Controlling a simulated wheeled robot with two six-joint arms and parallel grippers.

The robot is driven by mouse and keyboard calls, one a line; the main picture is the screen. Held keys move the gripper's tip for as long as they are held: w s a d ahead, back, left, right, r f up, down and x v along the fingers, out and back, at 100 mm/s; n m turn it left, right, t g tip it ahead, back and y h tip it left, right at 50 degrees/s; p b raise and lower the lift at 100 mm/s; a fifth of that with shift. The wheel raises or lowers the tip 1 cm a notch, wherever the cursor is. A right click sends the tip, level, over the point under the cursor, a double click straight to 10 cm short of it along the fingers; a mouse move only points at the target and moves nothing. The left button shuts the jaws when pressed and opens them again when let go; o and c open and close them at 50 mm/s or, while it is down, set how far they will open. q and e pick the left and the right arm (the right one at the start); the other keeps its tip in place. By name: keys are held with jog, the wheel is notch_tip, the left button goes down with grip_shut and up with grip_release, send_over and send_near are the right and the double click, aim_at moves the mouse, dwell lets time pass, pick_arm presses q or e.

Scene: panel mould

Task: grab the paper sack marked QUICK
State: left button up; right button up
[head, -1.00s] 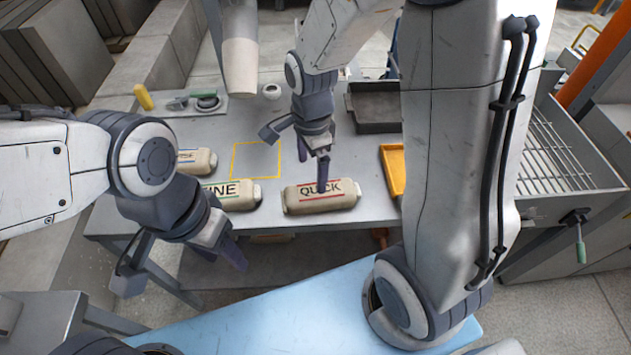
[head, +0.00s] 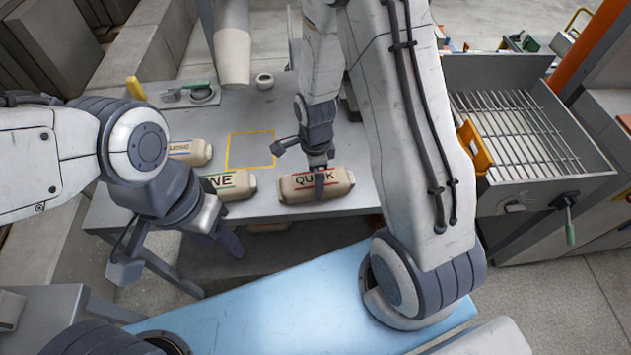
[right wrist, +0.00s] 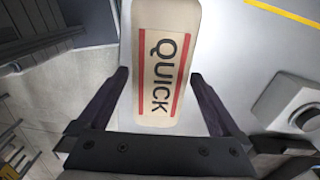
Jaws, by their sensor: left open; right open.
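The paper sack marked QUICK (head: 298,187) is tan with a red-edged label and lies on the grey table near its front edge. It fills the upper middle of the right wrist view (right wrist: 160,30). My right gripper (head: 319,180) is open at the sack, with one finger in front of it in the head view. In the right wrist view the fingers (right wrist: 160,78) stand on either side of the sack's near end, not closed on it. My left gripper (head: 182,255) is open and empty, in front of the table at the left.
A sack with a green-edged label ending in NE (head: 236,185) lies just left of QUICK. Another sack (head: 203,152) lies behind it, partly hidden. A yellow outlined square (head: 251,150) on the table is empty. A slatted metal rack (head: 520,135) stands at the right.

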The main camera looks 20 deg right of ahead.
jog(key=shift+f, duration=0.5)
grip_shut()
jog(key=shift+r, duration=0.1)
